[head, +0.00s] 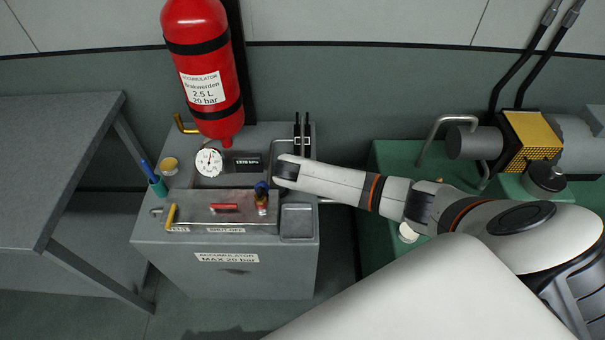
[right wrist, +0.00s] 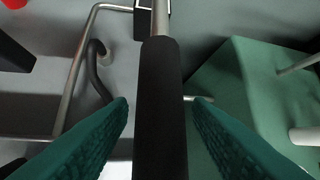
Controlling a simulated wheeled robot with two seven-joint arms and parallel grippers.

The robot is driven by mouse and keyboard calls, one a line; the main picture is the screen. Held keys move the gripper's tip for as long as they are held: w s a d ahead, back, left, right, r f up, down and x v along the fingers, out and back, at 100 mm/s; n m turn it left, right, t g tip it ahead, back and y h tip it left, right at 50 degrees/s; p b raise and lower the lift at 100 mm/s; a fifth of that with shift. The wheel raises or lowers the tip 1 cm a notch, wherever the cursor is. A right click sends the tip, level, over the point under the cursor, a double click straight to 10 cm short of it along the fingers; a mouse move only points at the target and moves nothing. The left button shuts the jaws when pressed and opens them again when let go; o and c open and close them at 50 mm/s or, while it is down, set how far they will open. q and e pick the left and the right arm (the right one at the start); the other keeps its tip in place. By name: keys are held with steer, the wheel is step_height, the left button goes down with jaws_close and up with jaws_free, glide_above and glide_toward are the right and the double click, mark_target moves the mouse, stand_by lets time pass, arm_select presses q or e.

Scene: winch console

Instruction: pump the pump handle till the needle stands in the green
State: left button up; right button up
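The pump handle has a black grip (right wrist: 160,110) on a silver rod, running up the middle of the right wrist view. My right gripper (right wrist: 161,104) has its two teal fingers on either side of the grip, open, with a narrow gap showing on each side. In the head view my right wrist hides the gripper and the grip. The white round gauge (head: 209,162) stands on the grey console (head: 225,276). Its dark needle is too small to read, and I cannot make out a green zone. My left gripper is not in view.
A red accumulator bottle (head: 205,70) stands behind the gauge. A red lever (head: 224,207), a yellow handle (head: 171,217) and a blue-red valve (head: 262,198) are on the console top. A grey table (head: 60,160) is at left, green machinery (head: 400,160) at right.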

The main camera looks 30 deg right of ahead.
steer(key=shift+r, duration=0.15)
steer(key=v, duration=1.1)
steer(key=shift+s+r, duration=0.2)
steer(key=shift+r, duration=0.1)
steer(key=shift+a, duration=0.2)
